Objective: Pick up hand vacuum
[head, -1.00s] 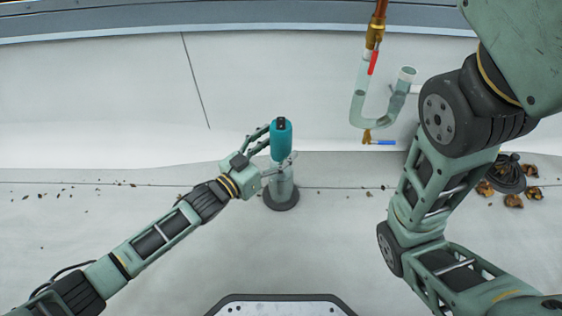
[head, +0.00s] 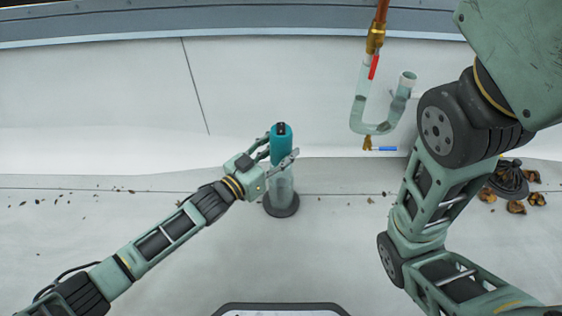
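The hand vacuum (head: 281,143) stands upright in the head view, left of the pipe. It has a teal upper body with a black top, a clear lower part (head: 281,184) and a round dark foot (head: 281,206) on the pale floor. My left gripper (head: 279,147) reaches it from the left, with one finger behind the teal body and one across its front. The fingers look spread apart around it; contact cannot be made out. My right arm fills the right side, but its gripper is out of view.
A clear U-shaped pipe (head: 376,128) with a brass fitting, red handle (head: 373,67) and blue handle (head: 385,149) hangs at the upper right. A dark drain (head: 509,180) with dry leaves lies at the far right. The floor right of the vacuum is mostly clear.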

